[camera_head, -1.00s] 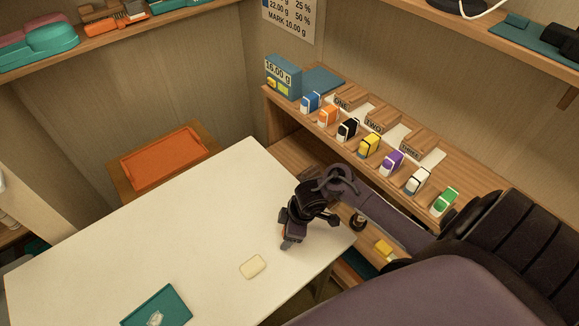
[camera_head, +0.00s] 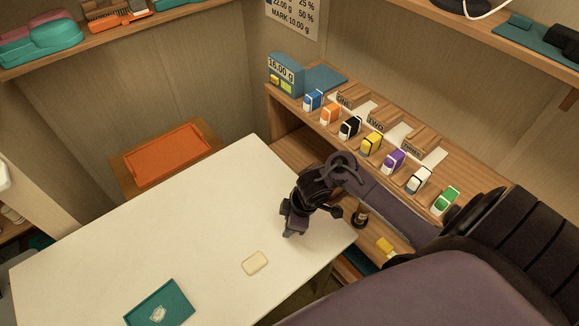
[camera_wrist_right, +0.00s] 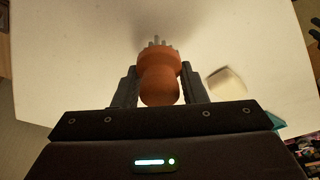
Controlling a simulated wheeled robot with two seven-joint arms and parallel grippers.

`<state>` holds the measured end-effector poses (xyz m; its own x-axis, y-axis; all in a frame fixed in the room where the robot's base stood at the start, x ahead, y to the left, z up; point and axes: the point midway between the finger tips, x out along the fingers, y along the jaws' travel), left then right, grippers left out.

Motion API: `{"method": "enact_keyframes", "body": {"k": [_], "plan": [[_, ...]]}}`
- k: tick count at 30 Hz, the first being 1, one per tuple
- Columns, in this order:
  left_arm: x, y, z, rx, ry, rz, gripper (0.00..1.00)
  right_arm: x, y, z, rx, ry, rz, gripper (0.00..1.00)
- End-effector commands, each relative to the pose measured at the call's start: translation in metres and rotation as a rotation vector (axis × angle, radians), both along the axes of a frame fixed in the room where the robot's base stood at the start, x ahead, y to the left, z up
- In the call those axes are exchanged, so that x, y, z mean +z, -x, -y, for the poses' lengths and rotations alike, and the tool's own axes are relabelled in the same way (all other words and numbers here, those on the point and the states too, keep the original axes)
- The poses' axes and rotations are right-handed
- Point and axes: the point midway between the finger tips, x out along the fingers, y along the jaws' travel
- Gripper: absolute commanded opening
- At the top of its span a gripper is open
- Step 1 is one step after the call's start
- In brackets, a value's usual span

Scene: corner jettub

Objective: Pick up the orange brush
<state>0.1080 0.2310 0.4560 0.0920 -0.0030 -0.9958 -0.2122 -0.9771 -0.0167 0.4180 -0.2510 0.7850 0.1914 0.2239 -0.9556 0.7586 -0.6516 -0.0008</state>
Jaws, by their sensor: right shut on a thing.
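The orange brush (camera_wrist_right: 160,82) is between the two dark fingers of my right gripper (camera_wrist_right: 157,78) in the right wrist view. Its rounded orange body is toward the palm and its pale bristles point away over the white table. My right gripper is shut on it. In the head view my right gripper (camera_head: 289,229) is over the right part of the white table (camera_head: 190,235); its own arm hides the brush there. My left gripper is not in view.
A cream block (camera_head: 255,263) and a teal tray (camera_head: 160,304) are on the table. An orange tray (camera_head: 166,156) lies beyond it. A wooden shelf at right holds several coloured blocks (camera_head: 371,144) and a blue scale (camera_head: 285,75). The table's middle is clear.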

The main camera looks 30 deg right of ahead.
Motion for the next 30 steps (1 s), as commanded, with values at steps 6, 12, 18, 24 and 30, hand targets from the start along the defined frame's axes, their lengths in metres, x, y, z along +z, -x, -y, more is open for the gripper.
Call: {"method": "enact_keyframes", "body": {"k": [6,12,18,24,30], "plan": [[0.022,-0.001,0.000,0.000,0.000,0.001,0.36,0.066,-0.002,0.001,0.002,0.003,0.008,0.16],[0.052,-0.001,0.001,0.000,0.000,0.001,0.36,0.125,-0.001,0.002,0.004,0.009,0.004,0.16],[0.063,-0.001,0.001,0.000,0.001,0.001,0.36,0.157,-0.001,0.001,0.001,0.004,0.004,0.16],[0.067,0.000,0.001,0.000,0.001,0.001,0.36,0.170,0.000,0.000,0.000,0.001,0.001,0.16],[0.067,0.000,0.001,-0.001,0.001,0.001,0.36,0.171,0.000,0.000,-0.001,-0.001,0.000,0.16]]}}
